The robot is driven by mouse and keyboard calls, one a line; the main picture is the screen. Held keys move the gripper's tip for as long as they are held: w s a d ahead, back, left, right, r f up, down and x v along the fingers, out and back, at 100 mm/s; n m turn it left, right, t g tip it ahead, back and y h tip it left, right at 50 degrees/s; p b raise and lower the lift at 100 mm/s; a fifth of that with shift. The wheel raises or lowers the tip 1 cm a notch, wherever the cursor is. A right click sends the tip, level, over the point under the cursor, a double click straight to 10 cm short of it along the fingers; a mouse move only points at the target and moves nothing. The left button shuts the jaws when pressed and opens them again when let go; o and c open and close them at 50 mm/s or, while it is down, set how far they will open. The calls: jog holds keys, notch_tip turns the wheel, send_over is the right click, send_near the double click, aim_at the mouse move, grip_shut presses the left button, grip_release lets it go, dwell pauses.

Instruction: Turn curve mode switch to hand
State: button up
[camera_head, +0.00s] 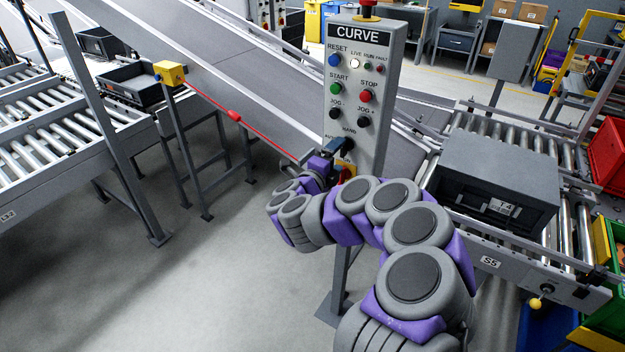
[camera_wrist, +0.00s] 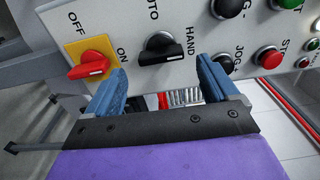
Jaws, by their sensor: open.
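The curve mode switch (camera_wrist: 162,48) is a black rotary selector on the grey CURVE panel (camera_head: 379,61), with AUTO and HAND labels beside it. In the wrist view its handle lies roughly left to right; I cannot tell which label it selects. In the head view the switch (camera_head: 346,144) shows low on the panel, partly hidden by my arm. My gripper (camera_wrist: 167,80) is open, its blue fingers apart, with the switch just ahead of the gap. It appears not to touch the switch. In the head view my gripper (camera_head: 325,163) is at the panel's lower left.
A red OFF/ON switch (camera_wrist: 90,66) on a yellow plate sits close beside my left finger. Jog buttons (camera_wrist: 223,7) and a red stop button (camera_wrist: 268,57) are on the same panel.

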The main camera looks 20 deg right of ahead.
jog(key=b+v, duration=0.2)
jog(key=v, duration=1.1)
jog(key=shift+a, duration=0.3)
jog(key=shift+s+f, duration=0.1)
